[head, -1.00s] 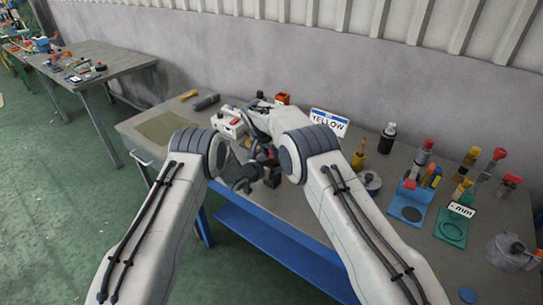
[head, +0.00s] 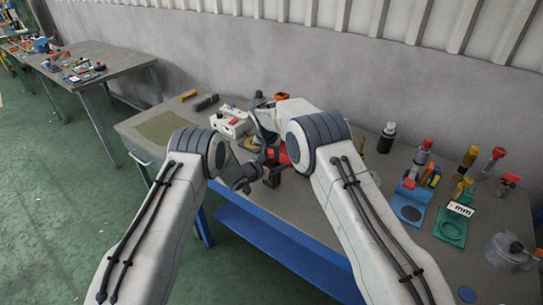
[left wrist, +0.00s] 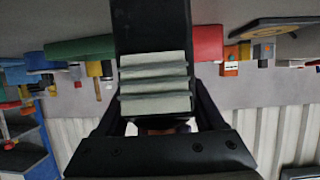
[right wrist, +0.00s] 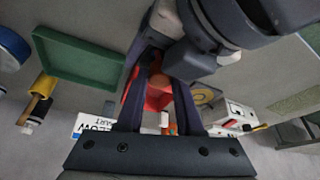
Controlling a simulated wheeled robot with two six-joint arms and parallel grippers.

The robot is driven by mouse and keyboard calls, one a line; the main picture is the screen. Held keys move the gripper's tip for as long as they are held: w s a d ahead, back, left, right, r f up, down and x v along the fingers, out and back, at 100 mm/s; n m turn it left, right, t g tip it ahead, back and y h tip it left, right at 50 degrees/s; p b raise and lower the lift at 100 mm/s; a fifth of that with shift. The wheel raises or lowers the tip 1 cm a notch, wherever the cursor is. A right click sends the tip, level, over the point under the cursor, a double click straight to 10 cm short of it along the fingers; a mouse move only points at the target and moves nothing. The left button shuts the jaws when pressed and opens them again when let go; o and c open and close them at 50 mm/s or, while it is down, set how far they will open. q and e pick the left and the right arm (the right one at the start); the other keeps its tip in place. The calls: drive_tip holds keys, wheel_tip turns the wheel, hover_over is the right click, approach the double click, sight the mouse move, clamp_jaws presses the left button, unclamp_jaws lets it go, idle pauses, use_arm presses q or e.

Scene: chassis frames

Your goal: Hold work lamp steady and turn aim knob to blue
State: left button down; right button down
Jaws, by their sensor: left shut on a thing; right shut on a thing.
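The work lamp shows in the head view as a red part (head: 282,156) beside my arms, mostly hidden. In the left wrist view a black block with grey ribbed pads (left wrist: 154,84), seemingly the lamp's grip, lies between the fingers of my left gripper (left wrist: 155,118). My left gripper is shut on it. In the right wrist view my right gripper (right wrist: 160,88) is shut on a small red-brown part (right wrist: 157,82), seemingly the aim knob. The contact is partly hidden. I cannot read where the knob points.
A white box with red parts (head: 231,122) stands left of the lamp. A dark spray can (head: 387,137) and several tools stand on the right.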

drive_tip(key=c, duration=0.5)
unclamp_jaws()
drive_tip(key=shift+c, duration=0.2)
drive_tip(key=v, duration=1.2)
drive_tip(key=shift+s, duration=0.1)
